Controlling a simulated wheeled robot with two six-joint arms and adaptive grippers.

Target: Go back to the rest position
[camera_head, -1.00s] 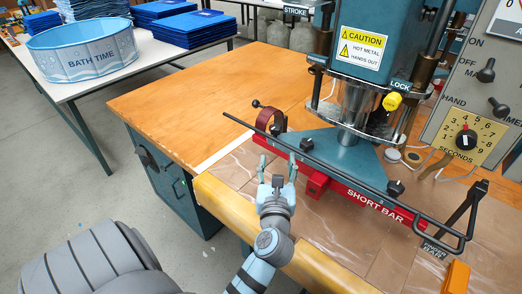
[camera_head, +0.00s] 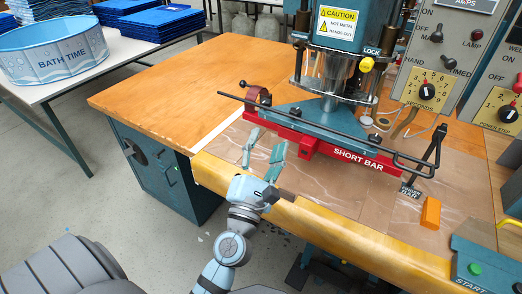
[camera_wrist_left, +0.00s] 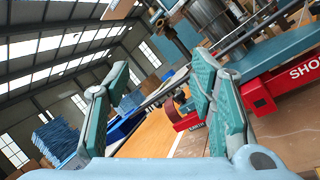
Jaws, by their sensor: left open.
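My left gripper (camera_head: 264,152) is open and empty in the head view. It is over the front edge of the wooden bench, in front of the left end of the red short bar (camera_head: 358,160). Its two teal fingers also show spread apart in the left wrist view (camera_wrist_left: 165,95), with nothing between them. The short bar shows at the right of the left wrist view (camera_wrist_left: 292,76). My right gripper is not in view.
The welding press (camera_head: 335,75) with its black guard rod stands behind the gripper. A control panel (camera_head: 440,65) is at the right. An orange block (camera_head: 431,213) lies on the bench. A blue pool (camera_head: 55,50) stands on a table at the left. The bench's left top (camera_head: 165,95) is clear.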

